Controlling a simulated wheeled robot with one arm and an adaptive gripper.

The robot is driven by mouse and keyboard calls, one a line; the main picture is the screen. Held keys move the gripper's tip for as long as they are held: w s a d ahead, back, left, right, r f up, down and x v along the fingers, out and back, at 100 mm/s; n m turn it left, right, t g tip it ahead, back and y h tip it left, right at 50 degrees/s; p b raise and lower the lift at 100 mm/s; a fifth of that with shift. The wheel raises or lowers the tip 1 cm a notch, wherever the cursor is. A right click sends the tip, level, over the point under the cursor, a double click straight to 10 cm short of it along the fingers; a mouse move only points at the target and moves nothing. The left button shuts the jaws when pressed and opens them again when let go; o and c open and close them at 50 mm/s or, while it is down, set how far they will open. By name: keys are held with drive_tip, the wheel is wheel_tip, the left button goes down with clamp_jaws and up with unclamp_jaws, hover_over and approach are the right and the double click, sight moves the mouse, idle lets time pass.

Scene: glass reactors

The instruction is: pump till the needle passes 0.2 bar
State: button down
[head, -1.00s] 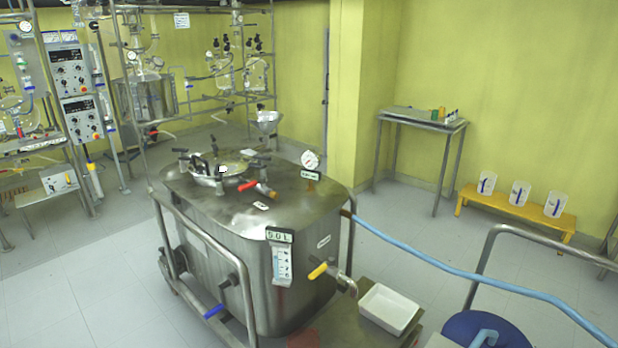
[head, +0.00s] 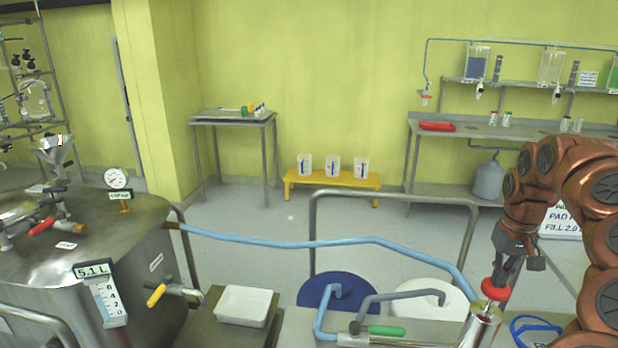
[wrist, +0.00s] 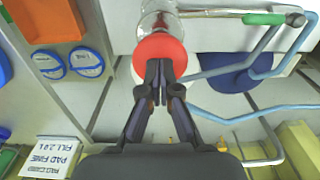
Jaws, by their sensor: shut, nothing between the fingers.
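The pressure gauge (head: 117,178) has a round white dial and stands on the steel tank (head: 60,255); its needle is too small to read. The hand pump (head: 480,325) is a metal cylinder with a red knob (head: 495,289) on top, at the lower right of the head view. The red knob (wrist: 160,58) also shows in the wrist view. My gripper (head: 500,268) is shut and empty, its fingertips at the red knob. In the wrist view my gripper (wrist: 161,70) has its fingers together over the knob; I cannot tell whether they touch it.
A blue hose (head: 330,243) runs from the tank to the pump area. A green-handled valve (head: 386,330) lies left of the pump. A white tray (head: 243,306) sits beside the tank. A steel rail (head: 392,197) stands behind the pump. Open floor lies beyond.

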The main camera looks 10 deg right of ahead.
drive_tip(key=shift+f+b, duration=0.85)
drive_tip(key=shift+f, duration=0.55)
drive_tip(key=shift+r, duration=0.2)
wheel_tip(320, 180, up, 9)
drive_tip(key=p, duration=0.4)
drive_tip(key=shift+p, duration=0.3)
